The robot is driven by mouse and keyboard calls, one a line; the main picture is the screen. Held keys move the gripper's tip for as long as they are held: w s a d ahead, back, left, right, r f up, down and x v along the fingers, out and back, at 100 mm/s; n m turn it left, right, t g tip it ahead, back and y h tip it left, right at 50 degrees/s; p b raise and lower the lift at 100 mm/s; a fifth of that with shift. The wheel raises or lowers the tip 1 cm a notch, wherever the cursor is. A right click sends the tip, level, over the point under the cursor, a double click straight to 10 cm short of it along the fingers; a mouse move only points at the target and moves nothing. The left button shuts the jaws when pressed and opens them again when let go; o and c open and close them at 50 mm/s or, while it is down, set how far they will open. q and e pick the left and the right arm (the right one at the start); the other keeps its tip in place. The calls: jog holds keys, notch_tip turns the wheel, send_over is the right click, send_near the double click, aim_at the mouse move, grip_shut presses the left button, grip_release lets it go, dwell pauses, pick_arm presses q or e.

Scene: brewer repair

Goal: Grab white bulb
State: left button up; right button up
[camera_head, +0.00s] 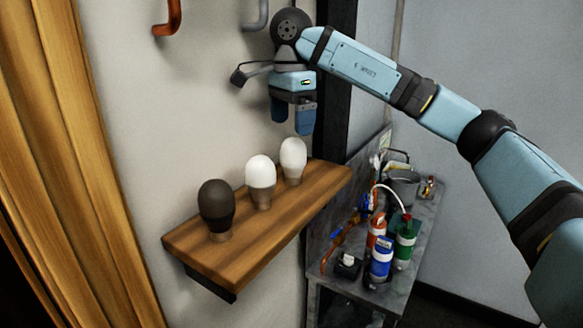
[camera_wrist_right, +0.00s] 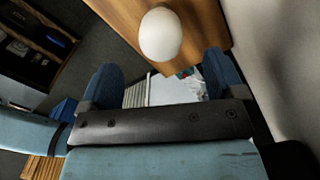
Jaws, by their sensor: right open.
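Two white bulbs stand upright on the wooden wall shelf (camera_head: 205,262) in the head view: a middle one (camera_head: 261,172) and one at the shelf's right end (camera_head: 293,157). A dark bulb (camera_head: 216,203) stands at the left of them. My right gripper (camera_head: 292,128) is open and empty, pointing down just above the right-end white bulb. In the right wrist view, a white bulb (camera_wrist_right: 160,35) shows beyond and between the open blue fingers (camera_wrist_right: 160,78), apart from them. My left gripper is not in view.
Below and right of the shelf, a grey table (camera_head: 392,294) holds several bottles, including a blue one (camera_head: 381,257) and a green one (camera_head: 405,240), plus a metal pot (camera_head: 402,186). An orange hook (camera_head: 168,20) and a grey hook (camera_head: 257,16) are on the wall above.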

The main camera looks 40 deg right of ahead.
aim_at(293, 153)
jog(key=shift+d+f, duration=0.15)
jog(key=shift+f, duration=0.65)
jog(key=shift+s+f, duration=0.2)
jog(key=shift+f, duration=0.45)
notch_tip(293, 153, down, 4)
jog(key=shift+w+r+p, duration=0.15)
jog(key=shift+p, duration=0.9)
jog(key=shift+d+f, duration=0.1)
jog(key=shift+f, duration=0.45)
jog(key=c, duration=1)
